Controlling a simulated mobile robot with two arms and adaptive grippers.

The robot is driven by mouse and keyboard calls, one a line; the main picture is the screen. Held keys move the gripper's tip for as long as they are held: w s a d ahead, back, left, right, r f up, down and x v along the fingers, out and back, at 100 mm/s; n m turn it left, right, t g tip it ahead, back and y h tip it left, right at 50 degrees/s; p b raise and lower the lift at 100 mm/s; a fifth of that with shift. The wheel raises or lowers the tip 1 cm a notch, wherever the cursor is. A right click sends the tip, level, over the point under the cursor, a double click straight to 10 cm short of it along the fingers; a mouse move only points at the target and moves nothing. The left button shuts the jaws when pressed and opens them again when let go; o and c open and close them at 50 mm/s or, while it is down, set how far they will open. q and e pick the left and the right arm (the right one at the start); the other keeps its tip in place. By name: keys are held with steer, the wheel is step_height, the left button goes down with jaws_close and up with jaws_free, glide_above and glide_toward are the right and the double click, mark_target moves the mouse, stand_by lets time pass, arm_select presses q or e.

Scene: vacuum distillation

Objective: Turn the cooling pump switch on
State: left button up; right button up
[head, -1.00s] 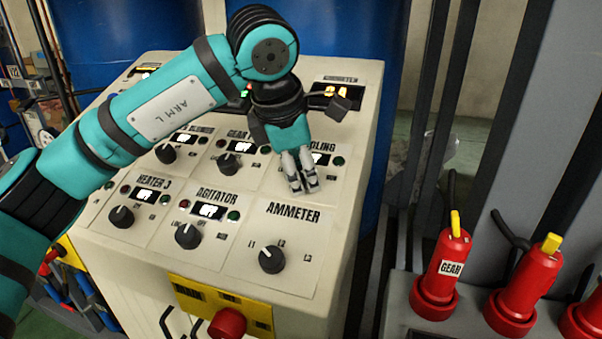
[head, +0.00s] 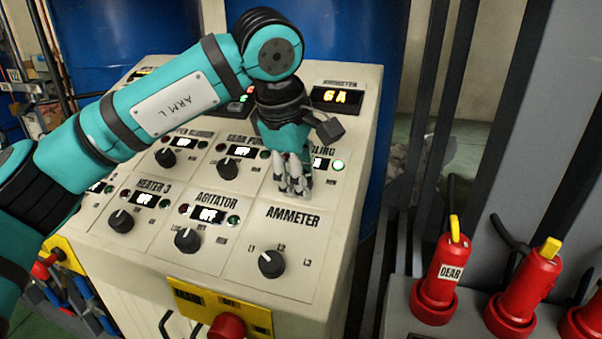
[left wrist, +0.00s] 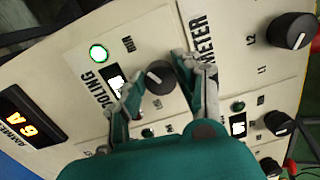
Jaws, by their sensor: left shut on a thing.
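The cooling pump switch is a round black knob (left wrist: 160,77) on the cream panel, below the label "COOLING". It shows between the fingers in the left wrist view and is hidden behind them in the head view. My left gripper (head: 294,188) is shut on this knob; its fingers also show in the left wrist view (left wrist: 161,70). The green lamp (head: 338,165) by the cooling display is lit, and it also glows in the left wrist view (left wrist: 98,53). The cooling display (left wrist: 115,80) is too bright to read. My right gripper is not in view.
The ammeter display (head: 337,97) reads 6A. The ammeter knob (head: 272,264), agitator knob (head: 187,239) and gear pump knob (head: 228,168) sit close by. A red emergency knob (head: 228,325) is at the front.

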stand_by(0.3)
arm_select(q)
steer(key=o, duration=1.1)
steer(key=shift+o, duration=0.2)
steer(key=v, duration=1.2)
